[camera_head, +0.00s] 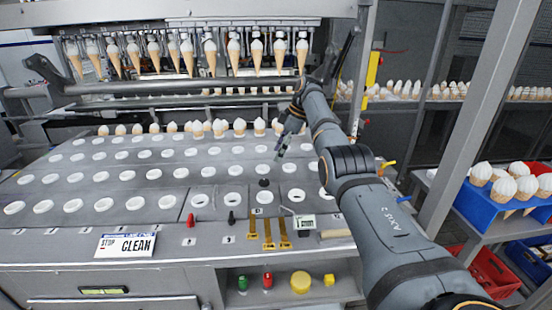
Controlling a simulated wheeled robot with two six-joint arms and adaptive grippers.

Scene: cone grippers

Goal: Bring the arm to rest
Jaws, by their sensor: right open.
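My right arm (385,210) comes in from the lower right and reaches up over the right side of the machine's tray. My right gripper (283,143) hangs at its far end, pointing down above the tray's perforated plate (170,165). It is open, with nothing seen between its fingers. It is small in the view, and part of the wrist blends with the machine behind. My left gripper does not show.
Ice cream cones (187,57) hang in a row from the overhead rack. More cones stand along the plate's back edge. A "STOP CLEAN" sign (126,245) lies at the front. A blue crate (500,205) of cones is at the right, near a grey post (480,110).

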